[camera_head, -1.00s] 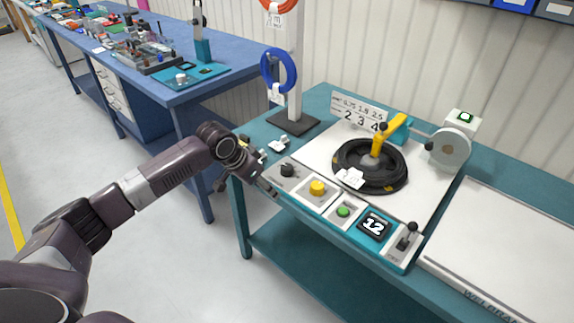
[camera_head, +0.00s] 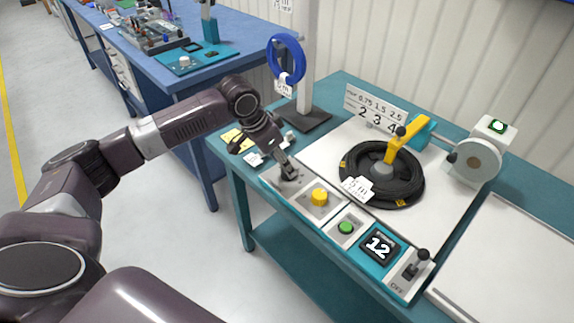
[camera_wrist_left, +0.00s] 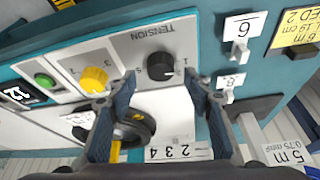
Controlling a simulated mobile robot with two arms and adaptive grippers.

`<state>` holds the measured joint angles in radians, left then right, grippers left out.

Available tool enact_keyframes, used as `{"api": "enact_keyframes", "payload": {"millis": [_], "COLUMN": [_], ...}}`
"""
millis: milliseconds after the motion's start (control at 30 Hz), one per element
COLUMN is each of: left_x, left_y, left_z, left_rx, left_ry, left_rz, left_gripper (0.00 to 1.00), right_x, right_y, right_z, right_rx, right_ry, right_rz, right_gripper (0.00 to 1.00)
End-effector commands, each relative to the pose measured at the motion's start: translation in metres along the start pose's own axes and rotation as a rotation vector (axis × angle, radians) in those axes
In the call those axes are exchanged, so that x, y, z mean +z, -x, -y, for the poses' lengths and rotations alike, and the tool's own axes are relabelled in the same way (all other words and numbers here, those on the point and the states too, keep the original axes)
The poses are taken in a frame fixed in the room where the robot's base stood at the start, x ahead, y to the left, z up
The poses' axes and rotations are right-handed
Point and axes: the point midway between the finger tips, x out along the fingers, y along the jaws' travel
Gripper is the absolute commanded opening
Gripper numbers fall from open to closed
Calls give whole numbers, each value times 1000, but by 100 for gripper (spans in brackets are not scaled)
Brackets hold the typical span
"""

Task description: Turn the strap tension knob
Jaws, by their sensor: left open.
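The strap tension knob is a small black knob (camera_wrist_left: 161,66) on a light grey plate marked TENSION (camera_wrist_left: 150,40), on the machine's front panel. In the left wrist view it lies between the fingertips of my left gripper (camera_wrist_left: 160,78), with a gap on both sides. In the head view my left gripper (camera_head: 288,174) points down at the panel's left end and largely hides the knob. It is open and holds nothing. How high the fingertips are above the plate is hard to tell. My right gripper is in neither view.
Beside the knob are a yellow knob (camera_head: 319,196), a green button (camera_head: 346,227), a display reading 12 (camera_head: 378,246) and a black lever switch (camera_head: 417,262). A black cable coil (camera_head: 348,168) lies behind. Tags (camera_wrist_left: 238,31) and a post foot (camera_head: 303,118) stand close to the gripper.

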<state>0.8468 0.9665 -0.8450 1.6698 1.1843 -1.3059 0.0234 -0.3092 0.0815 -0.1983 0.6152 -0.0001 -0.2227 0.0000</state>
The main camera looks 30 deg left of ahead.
Motion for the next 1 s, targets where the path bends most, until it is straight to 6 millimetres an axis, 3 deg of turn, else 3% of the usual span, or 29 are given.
{"api": "enact_keyframes", "payload": {"millis": [100,200,433,567,933,1000], "left_x": [0,0,0,0,0,0], "left_y": [-17,-26,-32,-32,-32,-32], "left_z": [0,0,0,0,0,0], "left_rx": [1,1,0,0,-1,0], "left_ry": [1,1,0,0,0,-1], "left_rz": [1,0,-1,-1,-1,-1], "left_gripper": [47,47,47,46,5,5], "right_x": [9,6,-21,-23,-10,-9], "right_y": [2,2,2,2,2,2], "right_z": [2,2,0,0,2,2], "right_rx": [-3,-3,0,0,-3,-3], "right_ry": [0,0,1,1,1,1], "right_rz": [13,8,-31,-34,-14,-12], "right_gripper": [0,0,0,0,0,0]}}
